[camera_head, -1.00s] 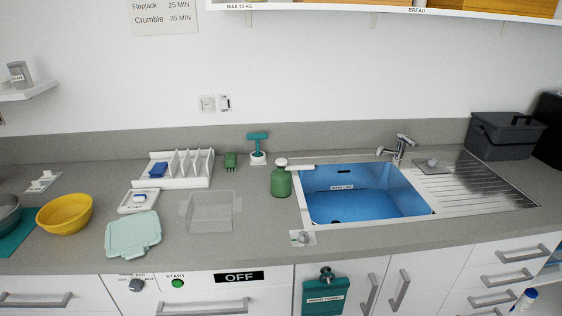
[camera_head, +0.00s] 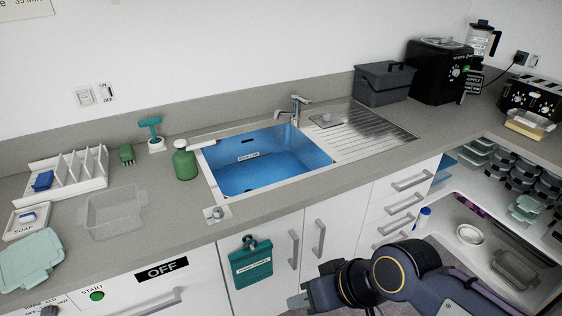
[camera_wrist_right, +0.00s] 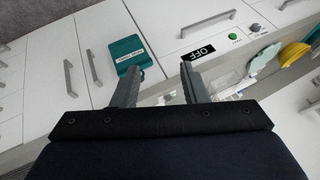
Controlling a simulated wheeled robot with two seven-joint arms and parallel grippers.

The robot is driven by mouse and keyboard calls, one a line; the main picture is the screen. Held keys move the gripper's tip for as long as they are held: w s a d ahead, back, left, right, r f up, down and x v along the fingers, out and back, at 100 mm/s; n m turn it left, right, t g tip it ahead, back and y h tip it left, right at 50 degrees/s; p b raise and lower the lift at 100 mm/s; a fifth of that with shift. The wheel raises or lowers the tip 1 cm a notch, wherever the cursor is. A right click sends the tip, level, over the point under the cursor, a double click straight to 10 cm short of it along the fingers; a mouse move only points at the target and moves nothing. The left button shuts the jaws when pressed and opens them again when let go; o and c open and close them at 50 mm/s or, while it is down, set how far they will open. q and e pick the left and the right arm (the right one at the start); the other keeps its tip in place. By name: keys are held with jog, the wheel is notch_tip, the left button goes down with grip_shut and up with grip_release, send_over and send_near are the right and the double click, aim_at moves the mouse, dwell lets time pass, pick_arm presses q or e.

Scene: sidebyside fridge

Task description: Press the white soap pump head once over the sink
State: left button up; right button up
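The green soap bottle (camera_head: 185,164) stands upright on the counter at the left edge of the sink. Its white pump head (camera_head: 181,144) is on top, with a white spout reaching right over the sink rim. The blue sink basin (camera_head: 265,165) is set in the counter. My right gripper (camera_head: 299,301) is low in front of the cabinet doors, below the counter and well apart from the bottle. In the right wrist view my right gripper (camera_wrist_right: 160,88) has its two fingers apart with nothing between them. The bottle is not visible there. My left gripper is not in view.
A tap (camera_head: 294,108) rises behind the sink. A green brush (camera_head: 127,154) and teal-handled tool (camera_head: 152,134) stand left of the bottle. A clear container (camera_head: 115,213) sits further left. Open shelves are at right.

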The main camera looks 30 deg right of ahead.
jog(key=shift+c, duration=0.4)
grip_shut()
dwell(1.4)
